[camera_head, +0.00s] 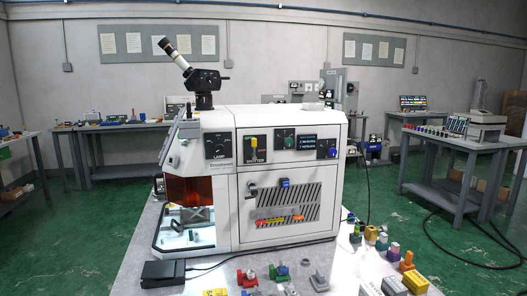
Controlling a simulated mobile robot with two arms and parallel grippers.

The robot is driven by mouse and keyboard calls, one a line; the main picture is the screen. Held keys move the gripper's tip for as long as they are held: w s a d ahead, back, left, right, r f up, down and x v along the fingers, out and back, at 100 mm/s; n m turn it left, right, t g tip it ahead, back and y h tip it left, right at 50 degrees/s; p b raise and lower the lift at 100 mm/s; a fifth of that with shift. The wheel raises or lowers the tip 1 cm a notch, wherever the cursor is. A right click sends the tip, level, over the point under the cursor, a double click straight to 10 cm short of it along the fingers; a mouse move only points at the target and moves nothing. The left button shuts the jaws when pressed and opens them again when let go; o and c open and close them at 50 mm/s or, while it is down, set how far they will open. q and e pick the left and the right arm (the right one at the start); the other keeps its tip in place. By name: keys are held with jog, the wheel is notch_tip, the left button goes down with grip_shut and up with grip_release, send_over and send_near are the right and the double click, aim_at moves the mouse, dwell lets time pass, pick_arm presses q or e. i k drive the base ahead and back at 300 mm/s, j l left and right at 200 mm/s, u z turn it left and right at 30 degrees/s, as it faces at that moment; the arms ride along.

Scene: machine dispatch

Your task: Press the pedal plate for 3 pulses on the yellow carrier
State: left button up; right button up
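A black pedal plate (163,273) lies on the grey table at the front left, just before the white machine (290,185), with a dark cable running from it to the right. Nothing is touching the pedal. The yellow carrier cannot be picked out with certainty; a small yellow piece (215,292) shows at the bottom edge, cut off by the frame. The machine's lit chamber (188,236) at the lower left is open to view, and its contents are too small to tell. Neither of my grippers is in view.
A red piece (247,277), a green piece (279,271) and a grey piece (319,281) stand on the table's front. Several coloured parts, including an orange one (412,281), crowd the right. An eyepiece tube (174,53) rises from the machine's top. Side benches stand farther back.

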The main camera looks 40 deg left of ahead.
aim_at(165, 269)
jog(key=u, duration=1.9)
